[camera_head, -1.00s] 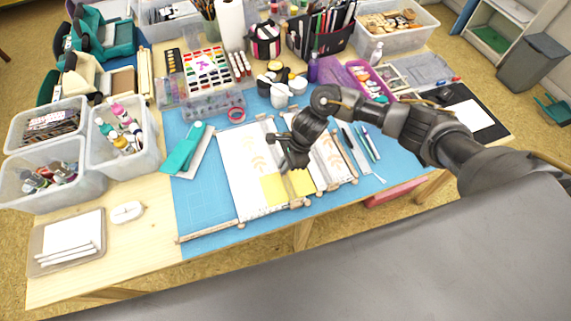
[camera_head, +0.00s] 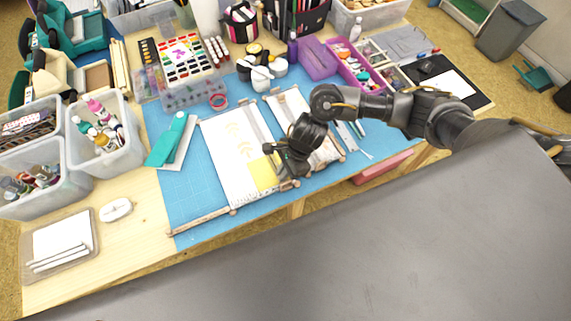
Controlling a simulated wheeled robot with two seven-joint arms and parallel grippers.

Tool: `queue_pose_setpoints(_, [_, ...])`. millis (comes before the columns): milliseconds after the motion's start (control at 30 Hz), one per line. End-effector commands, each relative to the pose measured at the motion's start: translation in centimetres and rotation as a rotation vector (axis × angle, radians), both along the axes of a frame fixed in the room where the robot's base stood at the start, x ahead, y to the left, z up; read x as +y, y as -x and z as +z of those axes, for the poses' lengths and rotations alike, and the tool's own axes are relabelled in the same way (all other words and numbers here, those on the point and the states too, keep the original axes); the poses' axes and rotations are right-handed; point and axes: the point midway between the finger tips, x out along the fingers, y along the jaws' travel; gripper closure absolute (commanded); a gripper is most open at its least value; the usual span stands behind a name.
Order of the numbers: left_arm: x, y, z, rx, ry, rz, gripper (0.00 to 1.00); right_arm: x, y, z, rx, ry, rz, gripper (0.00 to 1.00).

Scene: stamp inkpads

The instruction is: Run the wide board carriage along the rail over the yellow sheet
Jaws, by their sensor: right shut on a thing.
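A wide white board with pale orange leaf prints (camera_head: 228,150) lies on the blue mat. The yellow sheet (camera_head: 262,173) shows at its lower right; its right part is hidden behind my gripper. A wooden rail (camera_head: 200,222) runs along the near edge of the mat. My right gripper (camera_head: 277,153) is over the right edge of the yellow sheet, shut on the wide board carriage; its fingers hide the grip. A grey strip (camera_head: 257,124) runs up from there between the white boards. A second white board (camera_head: 285,104) lies to the right, partly hidden by my arm. My left gripper is out of view.
A teal stapler-like tool (camera_head: 168,140) lies left of the boards. Small pots (camera_head: 262,78), a paint set (camera_head: 185,60) and a purple box (camera_head: 318,60) stand behind. Clear bins (camera_head: 100,135) are at the left. The mat's near left (camera_head: 190,190) is free.

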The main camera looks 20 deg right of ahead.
Motion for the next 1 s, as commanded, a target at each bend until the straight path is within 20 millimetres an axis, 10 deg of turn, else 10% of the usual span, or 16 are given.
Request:
queue_pose_setpoints(233, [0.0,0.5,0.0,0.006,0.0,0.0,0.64,0.0,-0.1,0.0,-0.001,0.002,0.001,1.0])
queue_pose_setpoints(400, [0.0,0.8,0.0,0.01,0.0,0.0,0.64,-0.1,-0.1,0.0,-0.001,0.002,0.0,0.7])
queue_pose_setpoints(1000, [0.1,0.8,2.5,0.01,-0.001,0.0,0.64,-1.6,-0.2,4.5,-0.003,0.002,0.004,0.7])
